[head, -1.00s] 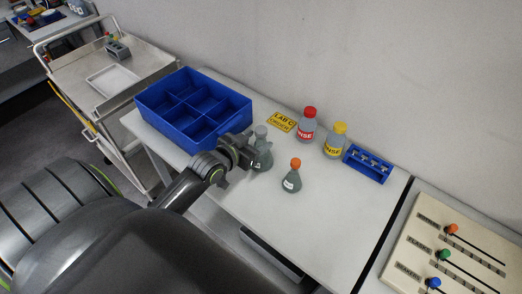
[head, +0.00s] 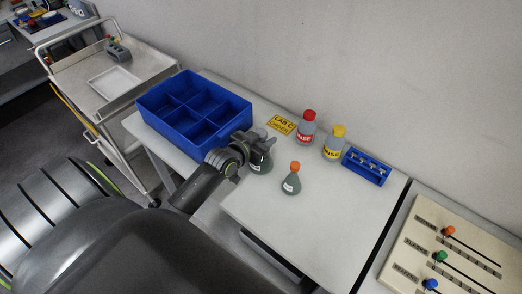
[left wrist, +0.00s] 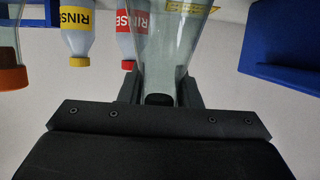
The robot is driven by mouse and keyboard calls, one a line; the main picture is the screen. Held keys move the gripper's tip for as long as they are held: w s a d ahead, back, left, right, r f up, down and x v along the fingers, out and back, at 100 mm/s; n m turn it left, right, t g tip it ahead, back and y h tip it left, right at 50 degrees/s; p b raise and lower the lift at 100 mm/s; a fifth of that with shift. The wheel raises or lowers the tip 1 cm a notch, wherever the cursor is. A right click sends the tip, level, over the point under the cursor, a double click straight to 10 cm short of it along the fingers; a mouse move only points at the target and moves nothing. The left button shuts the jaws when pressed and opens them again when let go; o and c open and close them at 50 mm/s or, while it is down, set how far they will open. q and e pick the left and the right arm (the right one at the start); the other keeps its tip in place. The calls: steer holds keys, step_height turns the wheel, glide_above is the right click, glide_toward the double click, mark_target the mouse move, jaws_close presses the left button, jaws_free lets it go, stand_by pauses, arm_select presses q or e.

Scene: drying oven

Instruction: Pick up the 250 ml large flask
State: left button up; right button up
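The large flask (head: 261,162) is grey-green glass with a white label. It stands upright on the white table beside the blue divided box, its neck partly hidden by my gripper. My left gripper (head: 264,141) is at its neck, with one finger on each side. In the left wrist view the clear flask (left wrist: 172,45) runs between the fingers (left wrist: 161,92), which lie close against the neck and look shut on it. A smaller flask with an orange cap (head: 291,182) stands to the right. My right gripper is not in view.
The blue divided box (head: 178,135) is just left of the gripper. Behind are a red-capped bottle (head: 306,130), a yellow-capped bottle (head: 334,145), a yellow sign (head: 282,124) and a blue rack (head: 366,166). The table front (head: 310,225) is clear.

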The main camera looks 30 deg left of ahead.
arm_select(q)
jaws_close()
steer(key=shift+r, duration=0.1)
